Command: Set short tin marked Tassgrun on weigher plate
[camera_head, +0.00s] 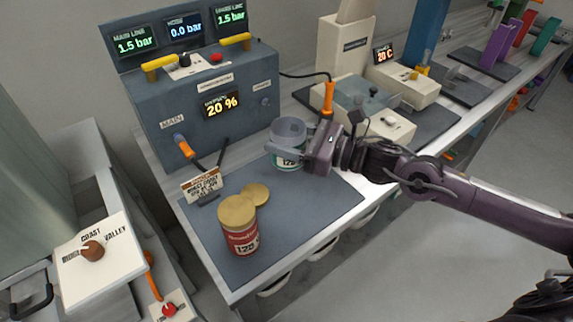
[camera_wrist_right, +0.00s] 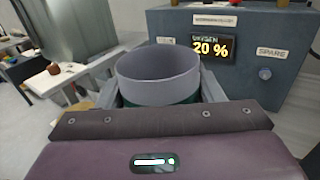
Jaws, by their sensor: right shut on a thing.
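An open-topped grey tin with a green label (camera_head: 287,157) stands at the back right of the dark mat, between the fingers of my right gripper (camera_head: 290,150). The right gripper is shut on it. The tin's open rim (camera_wrist_right: 158,75) faces the right wrist camera, with a finger on each side. I cannot read the name on its label. A red tin with a tan lid (camera_head: 242,240) stands at the front of the mat; its name is too small to read. A boxy device with a grey top (camera_head: 362,98) may be the weigher. My left gripper is not in view.
A tan disc (camera_head: 256,194) lies behind the red tin. A small sign (camera_head: 202,185) stands on the mat (camera_head: 320,195). A blue-grey control box (camera_head: 210,115) with displays and levers stands behind. The mat's right front is clear.

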